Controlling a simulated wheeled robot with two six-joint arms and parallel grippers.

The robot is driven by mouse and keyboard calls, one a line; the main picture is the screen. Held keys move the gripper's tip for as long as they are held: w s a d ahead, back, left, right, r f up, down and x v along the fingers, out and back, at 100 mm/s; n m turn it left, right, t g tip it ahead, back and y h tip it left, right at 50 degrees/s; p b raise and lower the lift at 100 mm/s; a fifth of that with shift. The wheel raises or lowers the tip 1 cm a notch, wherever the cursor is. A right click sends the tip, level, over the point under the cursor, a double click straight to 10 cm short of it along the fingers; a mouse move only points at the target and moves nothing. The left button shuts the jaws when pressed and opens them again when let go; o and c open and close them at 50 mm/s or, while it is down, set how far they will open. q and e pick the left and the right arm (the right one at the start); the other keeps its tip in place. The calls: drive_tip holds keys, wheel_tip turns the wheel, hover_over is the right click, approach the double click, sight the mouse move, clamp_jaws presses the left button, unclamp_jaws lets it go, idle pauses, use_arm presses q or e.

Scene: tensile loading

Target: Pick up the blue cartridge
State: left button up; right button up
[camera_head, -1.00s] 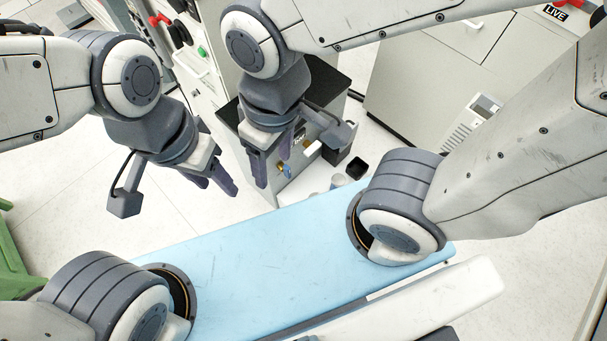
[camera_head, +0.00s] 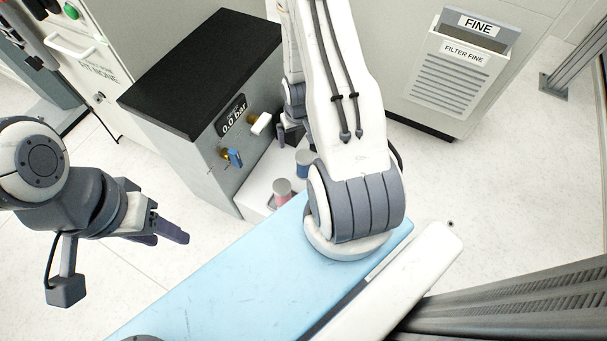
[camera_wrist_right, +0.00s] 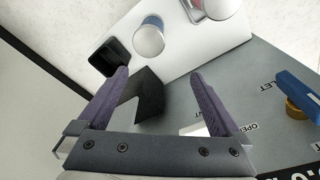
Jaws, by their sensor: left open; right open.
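The blue cartridge (camera_head: 303,162), a short cylinder with a pale grey top, stands on a white ledge (camera_head: 256,196) at the foot of the grey cabinet, partly hidden by my right arm. In the right wrist view the blue cartridge (camera_wrist_right: 151,38) is just beyond my right gripper (camera_wrist_right: 160,76), whose purple fingers are spread and empty, apart from it. In the head view the right gripper is mostly hidden behind my arm. My left gripper (camera_head: 170,234) is open and empty at the left, over the floor.
A red cartridge (camera_head: 283,190) stands beside the blue one. A black square holder (camera_wrist_right: 111,57) is on the ledge. The cabinet has a black top (camera_head: 205,70), a blue valve handle (camera_head: 234,157) and a white handle (camera_head: 261,124). A FILTER FINE bin (camera_head: 455,80) stands at back right.

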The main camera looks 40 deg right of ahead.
drive_tip(key=b, duration=0.1)
hover_over(305, 155)
drive_tip(key=shift+m, duration=0.4)
drive_tip(key=f, duration=0.4)
drive_tip(key=shift+s+a+f, duration=0.3)
drive_tip(key=shift+s+f, duration=0.05)
drive_tip(key=shift+f, duration=0.05)
drive_tip(key=f, duration=0.1)
drive_tip(key=f+b, duration=0.1)
drive_tip(key=f, duration=0.2)
drive_tip(key=shift+w+d+f+b, duration=0.2)
drive_tip(key=shift+w+f+b, duration=0.05)
drive_tip(key=shift+f+b, duration=0.1)
drive_tip(key=f+b, duration=0.1)
drive_tip(key=f, duration=0.2)
drive_tip(key=f+b, duration=0.1)
drive_tip(key=f, duration=0.1)
drive_tip(key=shift+w+f+b, duration=0.25)
drive_tip(key=shift+f+b, duration=0.05)
drive_tip(key=shift+b, duration=0.05)
use_arm(q)
wheel_tip(305, 155, down, 6)
drive_tip(key=shift+f, duration=0.25)
use_arm(e)
drive_tip(key=shift+r, duration=0.1)
drive_tip(key=c, duration=1.5)
clamp_jaws()
drive_tip(key=shift+r, duration=0.1)
